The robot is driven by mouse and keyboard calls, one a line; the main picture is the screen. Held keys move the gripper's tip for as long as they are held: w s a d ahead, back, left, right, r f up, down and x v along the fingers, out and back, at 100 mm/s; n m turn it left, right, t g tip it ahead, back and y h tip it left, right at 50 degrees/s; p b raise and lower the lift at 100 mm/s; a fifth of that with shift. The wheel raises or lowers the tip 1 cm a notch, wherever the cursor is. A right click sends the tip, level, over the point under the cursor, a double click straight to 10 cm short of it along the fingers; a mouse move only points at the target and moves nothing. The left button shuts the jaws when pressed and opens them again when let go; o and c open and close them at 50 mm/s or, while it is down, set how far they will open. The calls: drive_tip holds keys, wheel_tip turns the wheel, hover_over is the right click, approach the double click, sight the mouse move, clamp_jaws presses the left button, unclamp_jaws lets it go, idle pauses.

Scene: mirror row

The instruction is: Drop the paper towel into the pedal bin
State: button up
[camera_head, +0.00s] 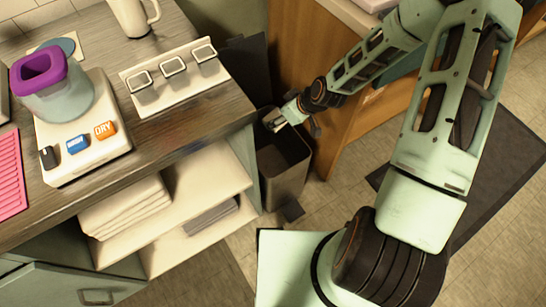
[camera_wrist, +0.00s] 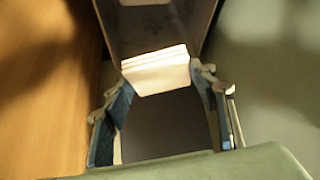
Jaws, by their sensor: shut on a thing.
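The paper towel (camera_wrist: 158,75) is a folded white stack held between the fingertips of my gripper (camera_wrist: 163,80) in the wrist view. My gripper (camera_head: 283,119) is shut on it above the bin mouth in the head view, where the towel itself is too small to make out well. The grey pedal bin (camera_head: 284,172) stands on the floor between the counter and the wooden cabinet, its top open. Its inner wall also shows beyond the towel in the wrist view (camera_wrist: 150,25). The pedal (camera_head: 292,211) is at its front foot. The bottom inside is dark.
The wooden cabinet (camera_head: 300,50) is close behind and right of the bin. The counter (camera_head: 205,110) on the left holds a container with a purple rim (camera_head: 38,70) and a rack (camera_head: 173,75). A dark mat (camera_head: 490,185) lies on the floor at right.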

drive_tip(key=shift+w+f, duration=0.15)
drive_tip(key=shift+f, duration=0.1)
drive_tip(key=shift+f+b, duration=2.05)
drive_tip(key=shift+f, duration=0.75)
drive_tip(key=o, duration=1.1)
drive_tip(key=shift+r, duration=0.1)
drive_tip(key=v, duration=1.2)
